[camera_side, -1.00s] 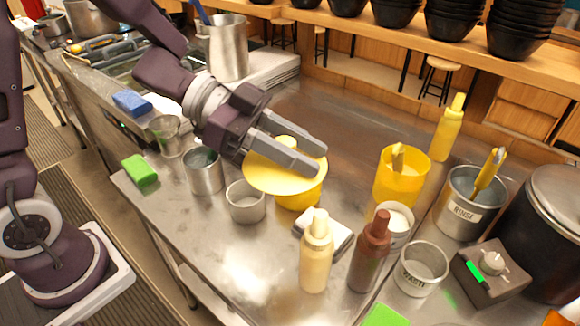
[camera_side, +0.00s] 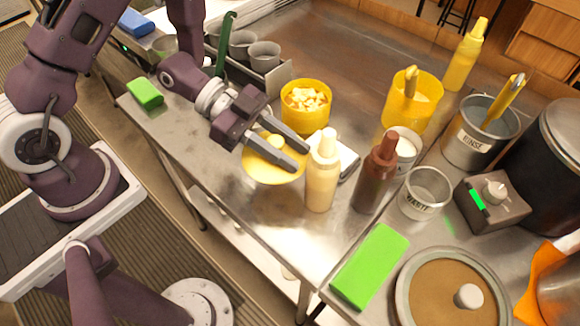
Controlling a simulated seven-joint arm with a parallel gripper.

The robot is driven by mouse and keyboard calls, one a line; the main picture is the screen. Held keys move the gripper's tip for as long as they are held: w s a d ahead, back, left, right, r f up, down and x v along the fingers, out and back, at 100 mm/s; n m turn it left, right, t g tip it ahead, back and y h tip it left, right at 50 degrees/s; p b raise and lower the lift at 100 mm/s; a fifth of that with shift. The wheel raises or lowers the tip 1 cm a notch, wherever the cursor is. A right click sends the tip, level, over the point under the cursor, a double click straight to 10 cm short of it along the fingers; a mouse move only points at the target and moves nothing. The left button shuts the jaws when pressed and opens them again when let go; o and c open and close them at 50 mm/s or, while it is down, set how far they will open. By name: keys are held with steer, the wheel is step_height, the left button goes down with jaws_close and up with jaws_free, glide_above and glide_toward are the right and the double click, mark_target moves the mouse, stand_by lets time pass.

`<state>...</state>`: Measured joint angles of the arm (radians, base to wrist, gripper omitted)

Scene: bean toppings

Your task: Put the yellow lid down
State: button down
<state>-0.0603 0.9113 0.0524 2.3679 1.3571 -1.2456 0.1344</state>
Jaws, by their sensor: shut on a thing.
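My gripper (camera_side: 298,156) is shut on the yellow lid (camera_side: 263,174), with its fingers at the lid's knob. The lid is a round yellow disc, partly covered by my fingers. It is low over or on the steel counter near the front edge; I cannot tell if it touches. The yellow container (camera_side: 306,118) stands uncovered behind the lid, with pale chunks (camera_side: 305,99) inside.
A cream bottle (camera_side: 321,180) stands close to the right of the lid, with a brown bottle (camera_side: 375,180) beyond it. A white cloth (camera_side: 348,160) lies behind the cream bottle. Bare counter (camera_side: 195,130) lies left of the lid.

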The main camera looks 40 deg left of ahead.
mark_target(290, 188)
step_height(290, 188, down, 8)
steer(key=shift+f, duration=0.25)
steer(key=shift+f, duration=0.15)
steer(key=c, duration=1.1)
jaws_free()
steer(key=v, duration=1.2)
steer(key=shift+r, duration=0.25)
